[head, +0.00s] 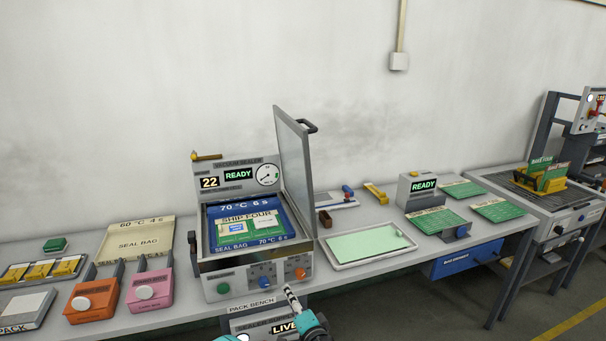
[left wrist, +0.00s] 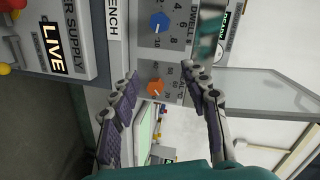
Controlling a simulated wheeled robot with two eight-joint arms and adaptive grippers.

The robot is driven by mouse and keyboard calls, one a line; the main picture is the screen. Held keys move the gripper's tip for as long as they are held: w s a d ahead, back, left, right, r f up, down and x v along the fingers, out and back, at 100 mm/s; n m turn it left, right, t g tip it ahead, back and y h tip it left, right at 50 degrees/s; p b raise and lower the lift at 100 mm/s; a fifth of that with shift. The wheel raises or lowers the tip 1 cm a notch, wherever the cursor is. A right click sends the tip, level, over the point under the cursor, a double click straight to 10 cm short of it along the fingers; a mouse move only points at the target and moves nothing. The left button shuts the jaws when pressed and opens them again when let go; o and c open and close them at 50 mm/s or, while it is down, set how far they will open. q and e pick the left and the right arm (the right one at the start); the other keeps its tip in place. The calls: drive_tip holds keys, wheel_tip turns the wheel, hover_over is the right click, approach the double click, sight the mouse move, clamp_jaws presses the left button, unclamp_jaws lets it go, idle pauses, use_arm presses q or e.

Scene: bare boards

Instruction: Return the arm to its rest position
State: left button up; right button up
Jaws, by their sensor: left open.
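My left gripper (head: 291,294) shows at the bottom middle of the head view, with teal parts of my arm below it. It is in front of the vacuum sealer (head: 213,287) and by the front edge of the bench. In the left wrist view the two dark-padded fingers (left wrist: 162,76) are spread apart with nothing between them. Beyond them are the sealer's blue dial (left wrist: 160,22) and orange dial (left wrist: 155,87). My right gripper is not in view.
The sealer's lid (head: 293,165) stands open, and a blue bag marked SHIP FOUR lies inside. A light tray (head: 340,263) sits to the right. Orange (head: 92,300) and pink (head: 150,290) boxes stand to the left. Floor (head: 400,320) is clear at lower right.

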use_arm(q)
drive_tip(key=s+a+r+n+g+h, duration=0.1)
drive_tip(key=s+a+r+n+g, duration=0.15)
drive_tip(key=s+a, duration=0.35)
drive_tip(key=s+a+r+n+g, duration=0.2)
drive_tip(key=s+a+n+g, duration=0.15)
drive_tip(key=a, duration=0.45)
drive_tip(key=s+a+f+n+g+h, duration=0.1)
drive_tip(key=s+n+h, duration=0.3)
drive_tip(key=s, duration=1.5)
drive_tip(key=shift+h, duration=0.6)
